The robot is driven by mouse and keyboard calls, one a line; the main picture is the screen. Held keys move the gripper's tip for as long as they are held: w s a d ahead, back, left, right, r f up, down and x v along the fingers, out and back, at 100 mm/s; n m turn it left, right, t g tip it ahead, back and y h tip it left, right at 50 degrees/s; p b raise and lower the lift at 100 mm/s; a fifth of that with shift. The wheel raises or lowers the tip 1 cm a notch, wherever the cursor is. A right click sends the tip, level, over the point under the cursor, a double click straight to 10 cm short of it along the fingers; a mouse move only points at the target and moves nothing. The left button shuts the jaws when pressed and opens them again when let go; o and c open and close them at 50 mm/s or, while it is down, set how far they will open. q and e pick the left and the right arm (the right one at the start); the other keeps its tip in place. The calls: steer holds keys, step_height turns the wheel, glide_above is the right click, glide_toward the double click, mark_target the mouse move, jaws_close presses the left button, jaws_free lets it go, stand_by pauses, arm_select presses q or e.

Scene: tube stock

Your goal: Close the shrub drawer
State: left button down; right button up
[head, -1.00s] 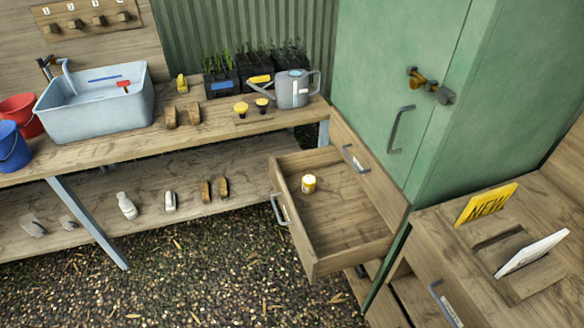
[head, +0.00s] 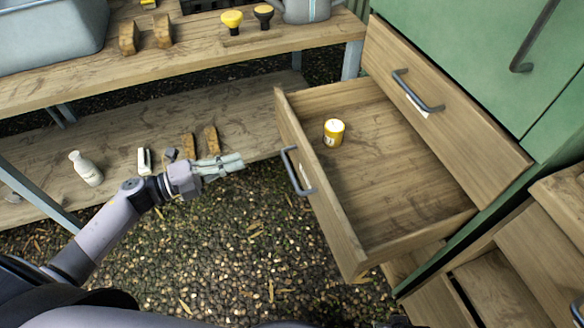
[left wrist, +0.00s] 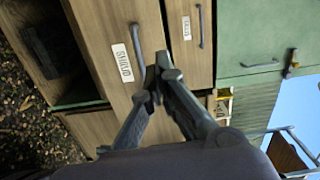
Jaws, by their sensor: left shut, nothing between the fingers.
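In the left wrist view the drawer front (left wrist: 125,25) is seen turned sideways, with a white label (left wrist: 122,62) that seems to read SHRUB. My left gripper (head: 240,162) is shut and empty, left of the drawer front and apart from it in the head view. Its closed fingertips (left wrist: 157,72) point toward the front near the handle. My right gripper is out of view.
Above the open drawer is a shut drawer (head: 440,110) with its own handle. The workbench (head: 200,65) and its lower shelf (head: 240,105) stand behind my left arm. Gravel floor (head: 240,250) lies clear before the drawer. Another wooden unit (head: 545,240) is at the right.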

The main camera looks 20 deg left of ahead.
arm_select(q)
steer(key=m, duration=0.1)
steer(key=g, duration=0.1)
glide_toward(303, 148)
steer(key=shift+h, duration=0.4)
steer(key=x, duration=0.7)
steer(key=shift+w+f, duration=0.15)
steer(key=shift+f, duration=0.15)
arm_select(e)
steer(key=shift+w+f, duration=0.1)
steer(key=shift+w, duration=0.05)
